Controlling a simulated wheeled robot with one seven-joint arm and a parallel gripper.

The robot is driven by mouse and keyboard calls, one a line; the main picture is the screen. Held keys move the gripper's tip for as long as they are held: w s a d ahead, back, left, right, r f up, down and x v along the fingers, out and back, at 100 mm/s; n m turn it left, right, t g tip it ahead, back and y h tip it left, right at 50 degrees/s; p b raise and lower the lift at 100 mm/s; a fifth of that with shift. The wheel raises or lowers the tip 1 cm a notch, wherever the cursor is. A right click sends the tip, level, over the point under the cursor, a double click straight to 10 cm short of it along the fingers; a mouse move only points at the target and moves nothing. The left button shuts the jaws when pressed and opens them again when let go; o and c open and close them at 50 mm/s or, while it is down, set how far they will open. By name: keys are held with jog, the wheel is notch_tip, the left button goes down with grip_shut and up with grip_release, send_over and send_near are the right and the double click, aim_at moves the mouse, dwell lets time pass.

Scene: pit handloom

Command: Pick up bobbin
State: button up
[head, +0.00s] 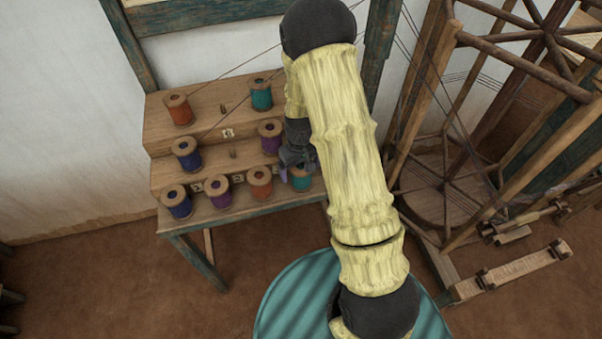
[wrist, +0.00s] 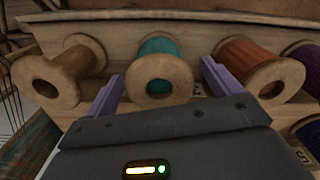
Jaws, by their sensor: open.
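Several wooden bobbins wound with coloured thread stand on a stepped wooden rack. A teal bobbin (head: 301,183) stands at the right end of the visible front row, partly covered by my gripper (head: 298,166). In the wrist view, my gripper (wrist: 161,72) is open, with its two purple fingers on either side of the teal bobbin (wrist: 160,68). Gaps show between the fingers and the bobbin. An orange bobbin (wrist: 258,68) is just right of the right finger, and a brown bobbin (wrist: 62,72) is left of the left finger. My arm hides part of the rack in the head view.
The rack (head: 240,207) also holds another orange bobbin (head: 179,109), a second teal one (head: 261,95) and blue and purple ones. Threads run up from the rack. A wooden reel frame (head: 445,190) stands to the right. Open floor lies left of the rack.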

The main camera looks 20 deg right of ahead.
jog(key=shift+w+f, duration=0.1)
jog(key=shift+f, duration=1.5)
jog(key=c, duration=1.1)
